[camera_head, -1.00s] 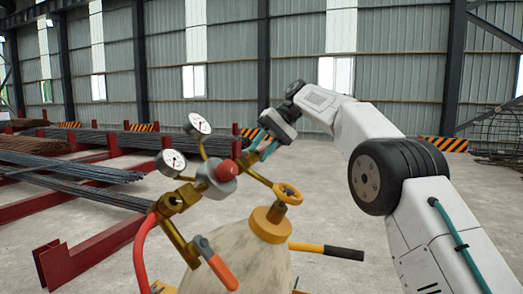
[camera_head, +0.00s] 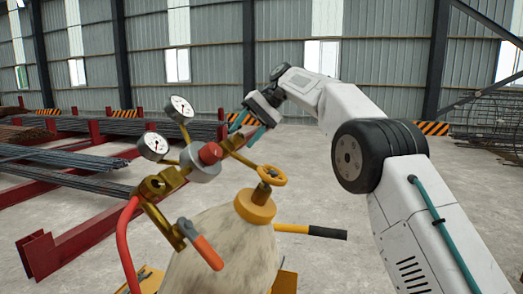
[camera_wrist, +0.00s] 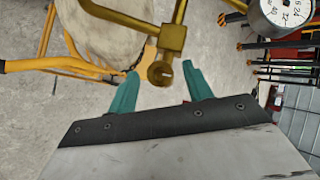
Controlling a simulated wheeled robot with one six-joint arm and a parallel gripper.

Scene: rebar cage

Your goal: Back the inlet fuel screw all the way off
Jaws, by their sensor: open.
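The gas regulator stands above the pale tank (camera_head: 225,245), with a silver body (camera_head: 200,165), red cap (camera_head: 210,153) and two dials (camera_head: 153,146). Brass pipework runs through it. My gripper (camera_head: 247,129) is at the regulator's far right end, its teal fingers spread. In the wrist view my gripper (camera_wrist: 162,72) is open, and a round brass screw end (camera_wrist: 160,73) sits between or just beyond the fingertips, at the end of a brass bar (camera_wrist: 173,38). Neither finger clearly touches it. I cannot tell whether this is the inlet fuel screw.
A yellow handwheel valve (camera_head: 271,175) tops the tank beside the pipework. A red hose (camera_head: 128,245) and an orange-handled lever (camera_head: 208,252) are at the left. A black-gripped yellow handle (camera_head: 310,231) sticks out right. Red racks with rebar (camera_head: 80,153) stand left behind; the floor at right is open.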

